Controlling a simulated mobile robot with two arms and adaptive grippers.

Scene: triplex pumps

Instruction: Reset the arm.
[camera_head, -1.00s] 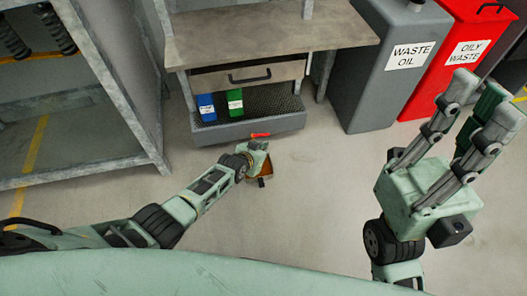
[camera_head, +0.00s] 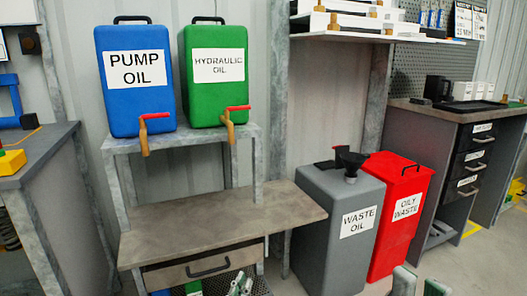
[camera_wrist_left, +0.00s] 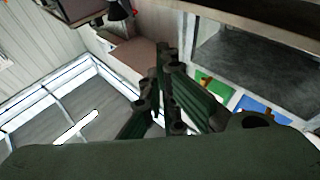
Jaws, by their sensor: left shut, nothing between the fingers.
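My left gripper (camera_head: 240,284) shows only as pale green tips at the bottom edge of the head view, in front of the workbench drawer. In the left wrist view its dark fingers (camera_wrist_left: 165,85) are close together with nothing between them. Below them lies the green palm. The tips of my right gripper (camera_head: 418,284) show apart at the bottom right of the head view, in front of the red bin. The rest of both arms is out of the head view.
Blue pump oil (camera_head: 137,80) and green hydraulic oil (camera_head: 217,73) containers stand on a raised rack above the workbench (camera_head: 220,222). A grey waste oil bin (camera_head: 338,227) and red oily waste bin (camera_head: 397,215) stand to its right. Another bench (camera_head: 28,160) is at left.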

